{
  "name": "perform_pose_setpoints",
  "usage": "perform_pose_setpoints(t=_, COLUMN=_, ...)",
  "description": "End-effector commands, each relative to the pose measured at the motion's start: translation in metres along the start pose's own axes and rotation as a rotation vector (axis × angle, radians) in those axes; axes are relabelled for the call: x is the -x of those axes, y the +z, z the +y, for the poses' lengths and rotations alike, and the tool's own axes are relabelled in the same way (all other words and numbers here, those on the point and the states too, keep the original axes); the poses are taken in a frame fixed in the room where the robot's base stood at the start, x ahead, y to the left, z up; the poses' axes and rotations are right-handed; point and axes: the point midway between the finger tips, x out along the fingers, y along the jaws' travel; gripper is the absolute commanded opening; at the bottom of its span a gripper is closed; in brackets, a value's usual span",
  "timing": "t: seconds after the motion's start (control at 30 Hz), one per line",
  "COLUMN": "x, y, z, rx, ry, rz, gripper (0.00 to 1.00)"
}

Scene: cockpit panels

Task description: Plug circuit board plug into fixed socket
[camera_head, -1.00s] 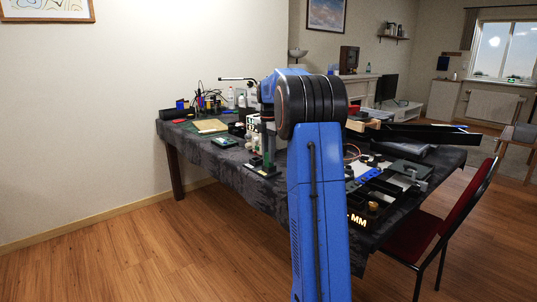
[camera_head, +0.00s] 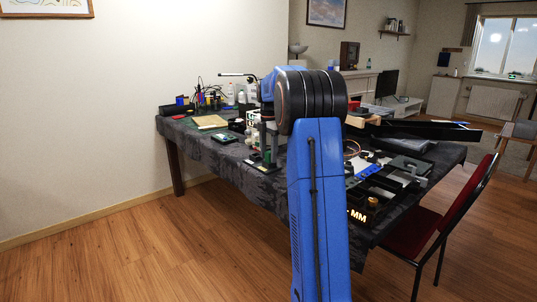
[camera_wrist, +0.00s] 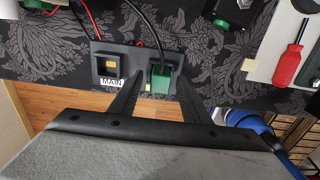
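In the wrist view a dark grey panel (camera_wrist: 98,88) lies below my gripper. It has a left socket (camera_wrist: 109,66) with a yellow centre and a "MAIN" label below it. On the right side a green plug-like block (camera_wrist: 160,82) with a black cable (camera_wrist: 146,22) stands at the panel's other opening. My gripper's (camera_wrist: 159,80) two dark fingers reach down on either side of the green block. Whether they touch it, and how deep the block sits, I cannot tell. In the head view my blue arm hides most of this area.
A screwdriver with a red handle (camera_wrist: 287,66) lies on a pale board at the right of the wrist view. The table's dark patterned cloth (camera_head: 217,156) shows at its left front. A red chair (camera_head: 447,215) stands at the right. The floor (camera_head: 110,250) at the left is clear.

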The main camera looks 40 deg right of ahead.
Motion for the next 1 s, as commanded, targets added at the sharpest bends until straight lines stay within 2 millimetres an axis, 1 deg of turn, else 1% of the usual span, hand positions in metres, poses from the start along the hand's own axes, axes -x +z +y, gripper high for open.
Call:
perform_pose_setpoints(t=0.17, x=0.003, y=0.0, z=0.0, rx=0.0, ry=0.0, rz=0.0, gripper=0.43)
perform_pose_setpoints(t=0.27, x=0.012, y=0.0, z=0.0, rx=0.0, ry=0.001, rz=0.0, gripper=0.43)
perform_pose_setpoints(t=0.37, x=0.027, y=0.0, z=0.0, rx=0.0, ry=0.002, rz=-0.001, gripper=0.43)
perform_pose_setpoints(t=0.8, x=0.115, y=0.001, z=0.001, rx=0.0, ry=0.003, rz=-0.002, gripper=0.43)
perform_pose_setpoints(t=1.0, x=0.149, y=0.0, z=0.001, rx=0.0, ry=0.001, rz=0.0, gripper=0.43)
